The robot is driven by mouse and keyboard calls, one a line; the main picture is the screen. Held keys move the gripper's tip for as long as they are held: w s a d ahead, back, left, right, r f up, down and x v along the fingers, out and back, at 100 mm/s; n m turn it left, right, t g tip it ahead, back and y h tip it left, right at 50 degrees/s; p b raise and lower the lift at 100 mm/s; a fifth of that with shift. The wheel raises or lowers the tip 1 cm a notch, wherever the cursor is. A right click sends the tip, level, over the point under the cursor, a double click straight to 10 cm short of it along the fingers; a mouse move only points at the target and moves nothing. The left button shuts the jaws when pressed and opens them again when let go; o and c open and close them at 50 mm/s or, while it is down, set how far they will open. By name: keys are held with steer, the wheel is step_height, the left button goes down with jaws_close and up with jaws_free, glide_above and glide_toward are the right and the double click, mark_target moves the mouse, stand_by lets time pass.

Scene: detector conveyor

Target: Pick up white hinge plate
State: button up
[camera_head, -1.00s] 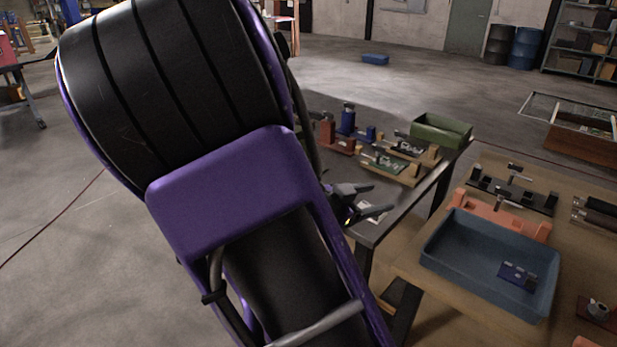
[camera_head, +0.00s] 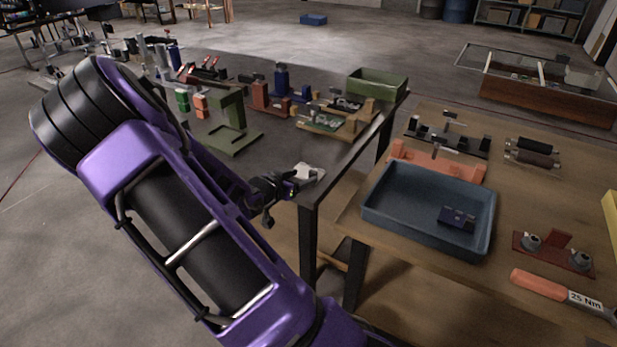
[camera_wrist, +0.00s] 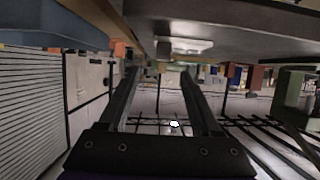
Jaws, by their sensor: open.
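The white hinge plate (camera_head: 309,171) lies flat near the front corner of the dark table (camera_head: 335,165). My gripper (camera_head: 290,188) is at that table's edge, just in front of the plate and close to it; part of it is hidden by its own wrist. In the wrist view the picture looks upside down. There the plate (camera_wrist: 185,45) is a pale block against the dark table top, ahead of and slightly above the two fingertips (camera_wrist: 160,72). The fingers are apart with nothing between them.
A green stand (camera_head: 230,125) and several coloured fixtures stand farther back on the dark table. A green bin (camera_head: 377,83) sits at its far corner. To the right, a wooden table carries a blue tray (camera_head: 378,208) and an orange bracket (camera_head: 437,160).

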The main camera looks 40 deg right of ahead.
mark_target(312, 172)
steer(key=x, duration=0.3)
steer(key=b+x, duration=0.1)
steer(key=x, duration=0.3)
steer(key=shift+w+d+f, duration=0.15)
steer(key=shift+w, duration=0.2)
jaws_close()
